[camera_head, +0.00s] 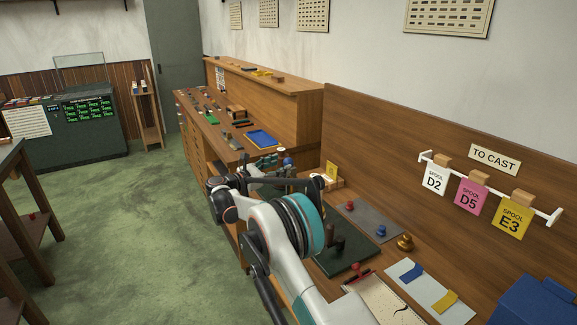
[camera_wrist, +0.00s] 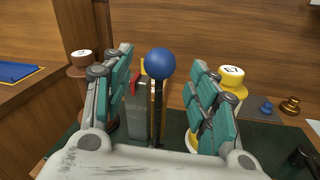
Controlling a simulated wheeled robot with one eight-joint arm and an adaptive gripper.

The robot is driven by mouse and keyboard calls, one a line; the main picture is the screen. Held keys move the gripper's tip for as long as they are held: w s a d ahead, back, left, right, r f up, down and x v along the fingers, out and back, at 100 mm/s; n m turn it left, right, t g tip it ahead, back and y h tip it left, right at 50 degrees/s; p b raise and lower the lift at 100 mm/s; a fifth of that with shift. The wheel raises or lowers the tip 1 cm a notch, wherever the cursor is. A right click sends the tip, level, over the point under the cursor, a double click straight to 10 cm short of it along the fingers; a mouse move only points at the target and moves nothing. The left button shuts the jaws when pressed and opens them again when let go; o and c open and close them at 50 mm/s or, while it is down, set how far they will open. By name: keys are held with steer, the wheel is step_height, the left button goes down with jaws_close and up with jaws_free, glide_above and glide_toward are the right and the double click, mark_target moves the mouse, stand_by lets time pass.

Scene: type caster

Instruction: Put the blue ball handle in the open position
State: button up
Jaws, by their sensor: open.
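The blue ball handle (camera_wrist: 161,64) stands near the middle of the wrist view, a blue ball on a thin dark upright rod. It also shows small in the head view (camera_head: 288,161), just beyond my arm. My gripper (camera_wrist: 162,85) is open, with one teal-padded finger to the left of the handle and one to the right. The ball shows between the fingers with gaps on both sides, and I see no contact. The rod's lower end is hidden by my gripper's body. A grey block with a red part (camera_wrist: 138,115) stands just left of the rod.
A brown-capped post (camera_wrist: 83,60) stands behind the left finger and a yellow-capped post (camera_wrist: 231,78) behind the right. A blue tray (camera_head: 262,138) lies on the far bench. Spool cards (camera_head: 473,193) hang on the right wall. Green floor (camera_head: 130,220) lies open at left.

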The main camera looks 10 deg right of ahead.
mark_target(289, 162)
steer(key=shift+b+x, duration=0.45)
steer(key=shift+x, duration=2.2)
jaws_close()
